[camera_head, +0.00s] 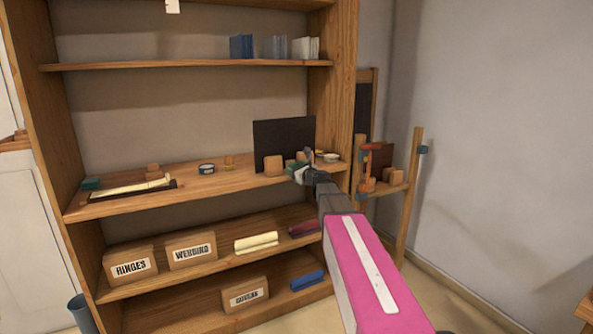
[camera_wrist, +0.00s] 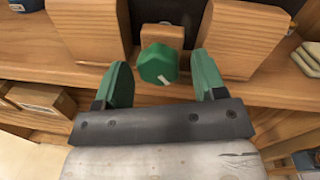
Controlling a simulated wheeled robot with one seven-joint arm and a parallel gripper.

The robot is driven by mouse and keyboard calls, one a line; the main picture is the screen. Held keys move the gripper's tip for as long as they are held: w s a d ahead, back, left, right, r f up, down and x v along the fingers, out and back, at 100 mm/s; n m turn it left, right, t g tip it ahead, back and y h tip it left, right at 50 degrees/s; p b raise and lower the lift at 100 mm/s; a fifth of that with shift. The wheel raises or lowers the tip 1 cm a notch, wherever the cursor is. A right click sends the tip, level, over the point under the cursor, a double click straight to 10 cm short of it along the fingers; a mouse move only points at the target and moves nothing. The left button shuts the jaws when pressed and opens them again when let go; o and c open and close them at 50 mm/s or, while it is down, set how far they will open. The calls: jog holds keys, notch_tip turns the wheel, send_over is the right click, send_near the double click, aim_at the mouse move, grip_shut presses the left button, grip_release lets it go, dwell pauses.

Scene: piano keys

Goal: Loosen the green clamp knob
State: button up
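The green clamp knob (camera_wrist: 158,64) sits in the middle of the wrist view, with a small white mark on its lower face. It stands in front of a small wooden piece between two wooden blocks (camera_wrist: 228,38). My gripper (camera_wrist: 164,82) is open, with one green-padded finger on each side of the knob. Gaps show between the knob and both fingers, and nothing is held. In the head view my gripper (camera_head: 302,172) reaches the right end of the middle shelf, by the dark panel. The knob cannot be clearly told from the gripper there.
A dark upright panel (camera_head: 284,140) stands behind the blocks on the wooden shelf (camera_head: 225,181). A wooden block (camera_head: 273,166), a teal-rimmed tin (camera_head: 207,169) and small dishes (camera_head: 332,157) are nearby. Labelled boxes (camera_head: 131,266) stand on the shelf below. A wooden rack (camera_head: 411,190) stands to the right.

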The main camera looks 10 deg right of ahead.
jog(key=c, duration=0.7)
jog(key=shift+n, duration=0.4)
jog(key=shift+s+a+r+n+h, duration=0.1)
jog(key=shift+n+h, duration=0.45)
jog(key=shift+n, duration=3.65)
jog(key=shift+w+a+r+n+h, duration=0.1)
jog(key=shift+n+h, duration=0.4)
jog(key=shift+n, duration=3.7)
jog(key=shift+s+n+h, duration=0.1)
jog(key=shift+n+h, duration=0.45)
jog(key=shift+n, duration=3.65)
jog(key=o, duration=0.9)
